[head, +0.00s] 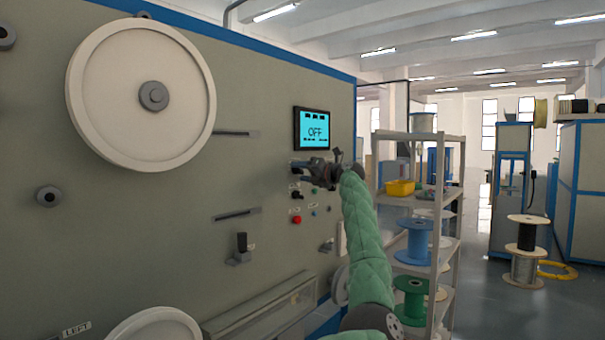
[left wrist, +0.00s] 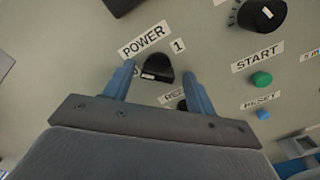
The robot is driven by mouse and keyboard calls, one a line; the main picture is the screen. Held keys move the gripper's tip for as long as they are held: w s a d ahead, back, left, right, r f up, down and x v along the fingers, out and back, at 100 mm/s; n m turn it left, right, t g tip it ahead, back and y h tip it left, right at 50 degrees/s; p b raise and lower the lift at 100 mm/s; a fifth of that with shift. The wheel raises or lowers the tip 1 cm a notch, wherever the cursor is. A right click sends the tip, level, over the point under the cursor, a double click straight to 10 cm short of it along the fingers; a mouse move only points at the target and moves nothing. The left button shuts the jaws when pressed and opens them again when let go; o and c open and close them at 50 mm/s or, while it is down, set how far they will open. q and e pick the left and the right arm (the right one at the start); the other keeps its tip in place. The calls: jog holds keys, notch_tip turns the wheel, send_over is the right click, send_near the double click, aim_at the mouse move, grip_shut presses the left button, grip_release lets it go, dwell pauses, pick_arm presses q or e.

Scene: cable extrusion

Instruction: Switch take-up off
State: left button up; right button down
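The grey machine panel (head: 170,200) has a small screen (head: 315,130) that reads OFF. My left gripper (head: 306,170) is at the panel just below the screen. In the left wrist view its two blue fingers (left wrist: 160,82) are apart, one on each side of a black knob (left wrist: 157,66) labelled POWER. The knob's white mark faces the lower left, near a partly hidden 0; a 1 is printed to its upper right. Contact between fingers and knob cannot be told. A label below the knob is partly covered by the right-hand finger. My right gripper is not in view.
A green START button (left wrist: 261,79), a blue RESET button (left wrist: 263,114) and another black knob (left wrist: 262,14) are close by. A spool shelf (head: 450,200) stands to the right.

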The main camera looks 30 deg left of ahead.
pick_arm(q)
jog(key=shift+r, duration=0.15)
jog(key=shift+d, duration=0.5)
jog(key=d+b, duration=0.1)
jog(key=d, duration=0.5)
jog(key=shift+s+d, duration=0.3)
jog(key=shift+d, duration=0.1)
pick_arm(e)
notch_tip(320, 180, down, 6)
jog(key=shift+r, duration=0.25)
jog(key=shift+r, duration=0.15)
